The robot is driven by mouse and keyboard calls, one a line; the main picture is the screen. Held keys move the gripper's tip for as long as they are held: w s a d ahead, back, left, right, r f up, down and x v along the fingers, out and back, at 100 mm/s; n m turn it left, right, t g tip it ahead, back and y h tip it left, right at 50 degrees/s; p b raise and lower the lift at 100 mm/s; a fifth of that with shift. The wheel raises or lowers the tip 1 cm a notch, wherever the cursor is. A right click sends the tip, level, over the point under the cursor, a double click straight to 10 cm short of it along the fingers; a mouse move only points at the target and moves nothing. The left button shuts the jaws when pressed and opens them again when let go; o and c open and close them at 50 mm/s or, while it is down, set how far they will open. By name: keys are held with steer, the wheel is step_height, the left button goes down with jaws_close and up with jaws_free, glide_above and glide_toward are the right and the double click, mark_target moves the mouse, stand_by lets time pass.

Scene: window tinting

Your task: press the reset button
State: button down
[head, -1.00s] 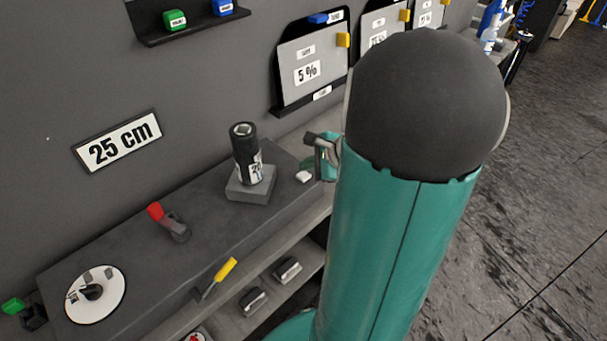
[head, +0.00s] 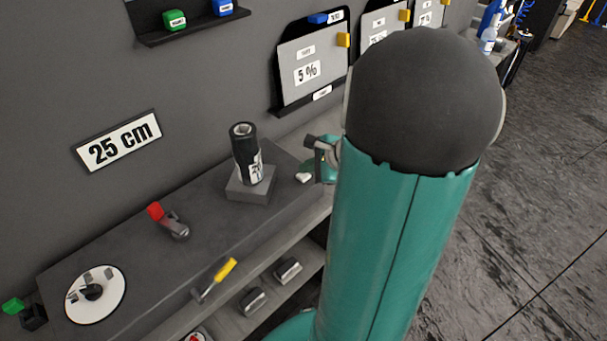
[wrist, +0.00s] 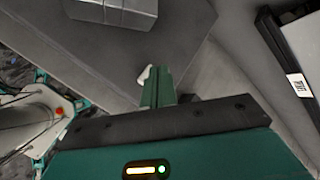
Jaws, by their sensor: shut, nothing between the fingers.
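No button with a readable reset label shows. A small white piece (head: 304,177) lies at the bench's right end; I cannot tell if it is the button. It also shows in the wrist view, just left of my fingertips (wrist: 158,75); I cannot tell whether they touch it. My gripper is shut and empty, its teal fingers together. In the head view, it is mostly hidden behind my arm. A red piece on a white disc (head: 196,337) is cut off at the bottom edge.
A black roll (head: 245,155) stands in a grey block (head: 250,190) on the bench. A wall with a 5 % panel (head: 308,72) rises behind.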

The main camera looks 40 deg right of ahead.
mark_target(308, 177)
steer(key=shift+f, duration=0.5)
stand_by(0.8)
steer(key=shift+r, duration=0.9)
steer(key=shift+r, duration=0.1)
steer(key=shift+r, duration=2.4)
